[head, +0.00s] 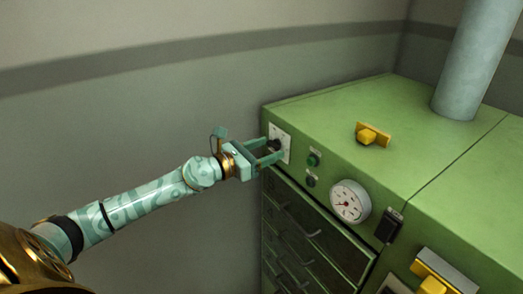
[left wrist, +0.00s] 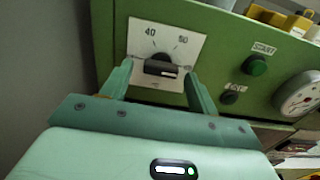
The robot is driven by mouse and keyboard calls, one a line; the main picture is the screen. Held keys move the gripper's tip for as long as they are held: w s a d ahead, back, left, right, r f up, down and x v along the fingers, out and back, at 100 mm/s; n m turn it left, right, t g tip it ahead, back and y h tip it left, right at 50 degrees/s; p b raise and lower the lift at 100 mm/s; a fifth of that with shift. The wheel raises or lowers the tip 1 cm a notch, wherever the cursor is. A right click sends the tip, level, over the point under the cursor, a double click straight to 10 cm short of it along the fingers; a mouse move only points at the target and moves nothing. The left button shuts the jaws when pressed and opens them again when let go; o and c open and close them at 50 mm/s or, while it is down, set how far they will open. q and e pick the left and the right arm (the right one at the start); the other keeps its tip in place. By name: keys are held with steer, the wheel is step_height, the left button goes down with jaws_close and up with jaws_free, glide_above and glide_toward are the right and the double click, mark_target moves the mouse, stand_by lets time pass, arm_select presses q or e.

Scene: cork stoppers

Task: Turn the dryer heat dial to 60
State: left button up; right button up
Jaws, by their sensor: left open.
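The heat dial is a black knob (left wrist: 161,67) on a white plate (left wrist: 180,47) at the left end of the green dryer's front. In the left wrist view the number 40 shows above the knob to the left, and a blurred number, perhaps 60, to the right. The knob's grip bar lies nearly level in that view. I cannot tell which number it points to. My left gripper (left wrist: 158,74) is open, one finger on each side of the knob. It also shows in the head view (head: 275,149), reaching the plate. Contact with the knob is unclear. My right gripper is not in view.
Beside the plate are a green button (head: 313,159) and a dark button (head: 311,181). A round white gauge (head: 350,201) and a black switch (head: 389,226) are further right. Drawers (head: 310,232) lie below. A yellow handle (head: 372,134) and a pipe (head: 474,60) are on top.

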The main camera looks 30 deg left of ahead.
arm_select(q)
steer(key=b+v, duration=0.4)
steer(key=v, duration=1.2)
steer(key=shift+b, duration=0.4)
steer(key=shift+s+a, duration=0.1)
steer(key=shift+s, duration=0.05)
